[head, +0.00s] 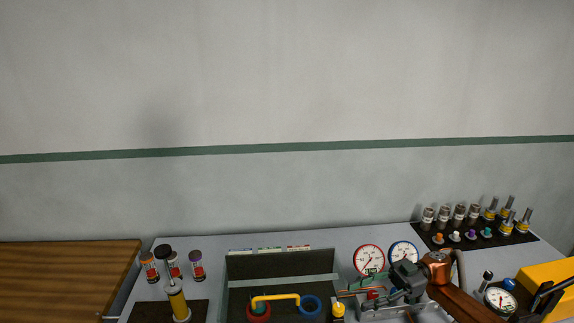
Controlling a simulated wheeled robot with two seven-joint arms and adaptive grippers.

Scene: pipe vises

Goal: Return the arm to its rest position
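My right arm, copper-brown, comes in from the lower right over the grey bench (345,240). Its dark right gripper (392,290) is over the right part of the bench, in front of the two dials. The gripper is small and dark here, and whether its fingers are open or shut does not show. A green and red fitting lies close by its fingers, and I cannot tell if they touch. My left arm and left gripper are not in view.
A red-rimmed dial (369,260) and a blue-rimmed dial (403,251) stand behind the gripper. A dark tray (280,268) holds a yellow pipe (275,297) with red and blue rings. Several cylinders stand at left, several fittings on a dark mat (437,242) at back right. A yellow case (548,277) is at right.

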